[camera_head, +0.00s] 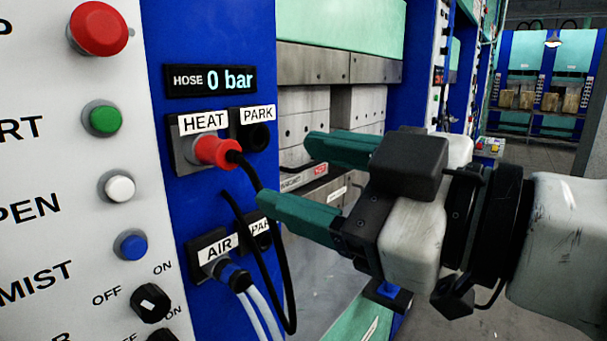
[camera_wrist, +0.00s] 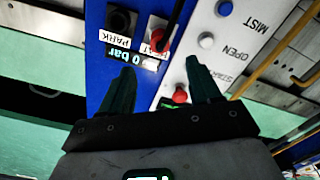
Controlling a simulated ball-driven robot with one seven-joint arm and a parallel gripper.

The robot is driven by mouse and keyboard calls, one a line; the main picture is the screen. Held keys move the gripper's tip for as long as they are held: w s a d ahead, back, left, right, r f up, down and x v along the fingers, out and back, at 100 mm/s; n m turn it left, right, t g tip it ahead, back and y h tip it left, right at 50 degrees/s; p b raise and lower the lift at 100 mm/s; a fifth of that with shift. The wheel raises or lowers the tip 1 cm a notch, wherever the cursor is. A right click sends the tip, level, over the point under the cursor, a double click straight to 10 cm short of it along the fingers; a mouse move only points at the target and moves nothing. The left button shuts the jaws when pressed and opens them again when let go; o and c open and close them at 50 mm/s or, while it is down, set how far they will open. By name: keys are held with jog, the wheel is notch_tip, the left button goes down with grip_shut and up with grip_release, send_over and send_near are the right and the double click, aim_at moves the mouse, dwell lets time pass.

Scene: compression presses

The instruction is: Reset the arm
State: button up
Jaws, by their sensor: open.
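My gripper (camera_head: 290,182) has two green fingers set wide apart with nothing between them. In the head view it is in front of the press, to the right of the blue connector panel (camera_head: 190,60). In the wrist view the open fingers (camera_wrist: 158,88) point toward the panel, which appears upside down. The red plug (camera_head: 215,152) sits in the HEAT socket, apart from the fingers; it also shows in the wrist view (camera_wrist: 159,40). The upper PARK socket (camera_head: 256,136) is empty.
A white control panel (camera_head: 60,130) with red, green, white and blue buttons and knobs stands at left. The hose display (camera_head: 211,80) reads 0 bar. A black cable (camera_head: 286,270) hangs in a loop near the fingers. More presses (camera_head: 548,70) stand far right beyond open floor.

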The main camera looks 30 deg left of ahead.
dwell(0.3)
jog(key=w+d+f+m+t+h, duration=0.25)
jog(key=d+f+m, duration=0.35)
jog(key=f, duration=0.6)
jog(key=w+d+f+m+t+h, duration=0.2)
jog(key=w+d+f+m+h, duration=0.15)
jog(key=d+f, duration=0.6)
jog(key=w+d+f+m+t+h, duration=0.25)
jog(key=d+f+m+h, duration=0.2)
jog(key=f, duration=0.85)
jog(key=s+d+f+m+g+h, duration=0.25)
jog(key=s+d+f, duration=0.25)
jog(key=d+f, duration=0.25)
jog(key=s+d+f+m+g+h, duration=0.1)
jog(key=s+d+f+m+h, duration=0.1)
jog(key=s+d+f+m, duration=0.45)
jog(key=s+d+f+g+h, duration=0.1)
jog(key=s+d+f+g, duration=0.1)
jog(key=s+d+f, duration=0.2)
jog(key=s+d+f+g+h, duration=0.1)
jog(key=s+d+f, duration=0.4)
jog(key=s, duration=0.5)
jog(key=shift+d+f+m+g+h, duration=0.2)
jog(key=shift+m+g+h, duration=0.15)
jog(key=shift+h, duration=0.25)
jog(key=shift+a, duration=0.1)
